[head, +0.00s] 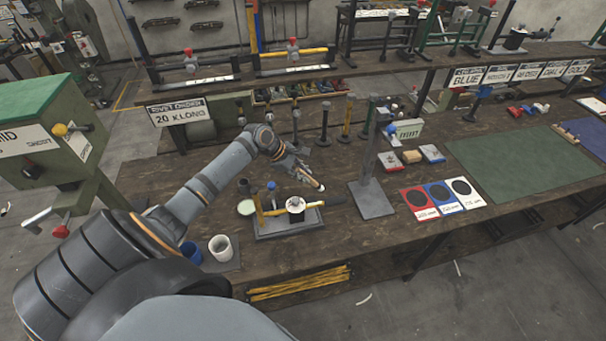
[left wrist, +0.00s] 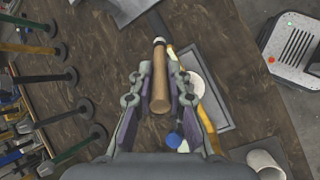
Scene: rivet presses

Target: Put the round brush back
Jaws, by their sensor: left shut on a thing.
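My left gripper (head: 308,179) is above the work table, near its middle. In the left wrist view its two fingers (left wrist: 161,95) are shut on the wooden handle of what looks like the round brush (left wrist: 160,88). The handle's thick end points toward the wrist, and a pale band and dark tip show at the far end. The bristles cannot be made out. In the head view the brush (head: 320,186) shows only as a small light-brown end beyond the fingers. My right gripper is not in view.
A white cup (head: 220,248) and a blue cup (head: 191,253) stand front left. A grey stand (head: 374,203) rises to the right. Several upright posts line the back.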

